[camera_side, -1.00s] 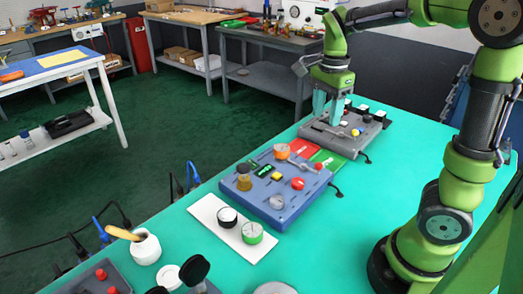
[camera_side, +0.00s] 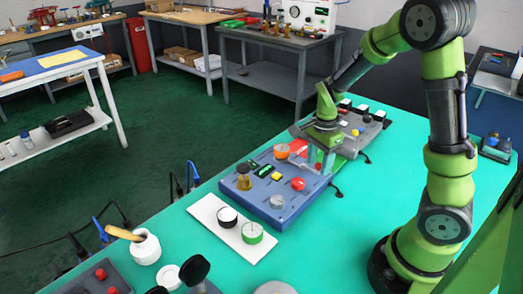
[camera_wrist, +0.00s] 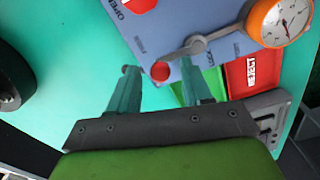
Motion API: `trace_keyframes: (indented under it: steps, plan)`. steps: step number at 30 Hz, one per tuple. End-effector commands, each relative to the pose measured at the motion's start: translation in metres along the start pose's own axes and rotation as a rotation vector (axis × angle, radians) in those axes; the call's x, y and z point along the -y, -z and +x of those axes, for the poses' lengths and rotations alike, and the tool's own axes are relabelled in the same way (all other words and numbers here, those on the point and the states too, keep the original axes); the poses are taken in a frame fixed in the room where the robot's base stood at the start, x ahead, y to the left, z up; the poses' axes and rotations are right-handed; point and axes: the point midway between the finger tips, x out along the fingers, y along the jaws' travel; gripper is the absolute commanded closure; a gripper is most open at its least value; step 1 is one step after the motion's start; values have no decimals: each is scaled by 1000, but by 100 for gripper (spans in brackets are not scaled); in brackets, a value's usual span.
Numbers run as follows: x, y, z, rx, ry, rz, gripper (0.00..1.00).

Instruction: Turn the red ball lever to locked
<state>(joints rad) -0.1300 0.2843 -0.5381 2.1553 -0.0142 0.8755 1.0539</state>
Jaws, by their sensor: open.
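The red ball (camera_wrist: 160,71) is at the end of a short grey lever, whose round grey hub (camera_wrist: 196,44) sits near the edge of the blue panel (camera_wrist: 180,22). The panel shows in the side view too (camera_side: 262,206). My gripper (camera_wrist: 159,67) is open, and in the wrist view the ball appears between its two fingertips, with a gap on each side. Whether the tips are level with the ball I cannot tell. In the side view my gripper (camera_side: 319,166) is over the panel's right end and hides most of the lever. Lettering by the hub is partly hidden by a finger.
An orange-rimmed gauge (camera_wrist: 282,18) stands close to the lever. A larger red button (camera_side: 298,184) is also on the panel. A red REJECT mat (camera_wrist: 255,75) and a green mat lie beside it. A grey fixture (camera_side: 358,130) stands behind.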

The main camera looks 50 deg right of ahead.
Motion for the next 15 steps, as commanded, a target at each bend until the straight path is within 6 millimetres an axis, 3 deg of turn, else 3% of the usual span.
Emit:
trace_keyframes:
  steps: [5,15]
  plan:
    - [0,0,0,0,0,0,51]
    - [0,0,0,0,0,0,100]
